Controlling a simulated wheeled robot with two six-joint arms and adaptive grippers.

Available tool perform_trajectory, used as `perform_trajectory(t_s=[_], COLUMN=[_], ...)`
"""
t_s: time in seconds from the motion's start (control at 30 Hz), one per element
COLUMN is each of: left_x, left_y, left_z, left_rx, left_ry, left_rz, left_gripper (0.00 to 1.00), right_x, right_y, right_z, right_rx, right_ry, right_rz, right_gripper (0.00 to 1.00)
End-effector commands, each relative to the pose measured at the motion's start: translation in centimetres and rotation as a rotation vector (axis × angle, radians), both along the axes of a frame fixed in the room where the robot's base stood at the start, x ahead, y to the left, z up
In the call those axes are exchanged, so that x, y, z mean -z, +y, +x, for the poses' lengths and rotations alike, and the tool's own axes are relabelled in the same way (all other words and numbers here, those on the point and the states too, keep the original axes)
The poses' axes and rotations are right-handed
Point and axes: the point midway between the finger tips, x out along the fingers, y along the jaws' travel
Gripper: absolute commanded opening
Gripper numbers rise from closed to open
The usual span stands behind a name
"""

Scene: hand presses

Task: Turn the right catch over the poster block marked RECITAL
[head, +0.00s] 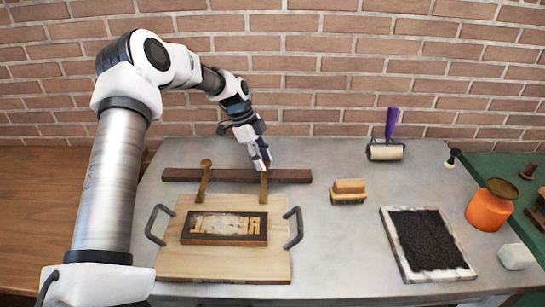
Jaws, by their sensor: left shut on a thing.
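The poster block (224,240) is a dark-edged slab with pale raised letters that are hard to read. It lies on a pale wooden board (275,267) with a dark handle at each side. The right catch (263,188) is a narrow brass-brown bar on the dark wooden rail (290,176) behind the block, pointing forward toward the block's back edge. The left catch (203,182) is alike, with its round knob showing. My left gripper (262,166) is shut on the right catch at its back end and hides its knob. My right gripper is not in view.
A brush (348,191), a purple-handled roller (387,150), a dark inked tray (387,217) and an orange pot (487,209) stand to the right. A white block (516,256) lies near the pot. A brick wall rises behind the grey table (330,255).

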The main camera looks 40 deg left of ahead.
Motion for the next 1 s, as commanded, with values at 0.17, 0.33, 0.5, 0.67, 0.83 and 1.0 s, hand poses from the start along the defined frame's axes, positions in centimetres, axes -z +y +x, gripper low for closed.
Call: perform_trajectory(t_s=[0.17,0.33,0.5,0.67,0.83,1.0], left_x=[0.4,0.4,0.4,0.2,-0.4,-3.4], left_y=[0.0,-0.1,0.0,0.0,0.3,1.4], left_z=[-0.4,-0.4,-0.4,-0.3,-0.2,-0.5], left_rx=[0.007,0.007,0.006,0.005,0.004,0.003], left_ry=[0.011,0.011,0.01,0.006,0.002,-0.001], left_rz=[-0.004,-0.004,-0.004,-0.003,-0.002,-0.002], left_gripper=[0.0,0.0,0.59,0.59,0.59,0.59], right_x=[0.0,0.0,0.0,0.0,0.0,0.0], right_y=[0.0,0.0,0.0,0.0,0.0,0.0], right_z=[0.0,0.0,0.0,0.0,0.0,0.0], right_rx=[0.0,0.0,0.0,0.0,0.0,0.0], right_ry=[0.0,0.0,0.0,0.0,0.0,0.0], right_rz=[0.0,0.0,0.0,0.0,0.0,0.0], right_gripper=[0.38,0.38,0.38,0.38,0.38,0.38])
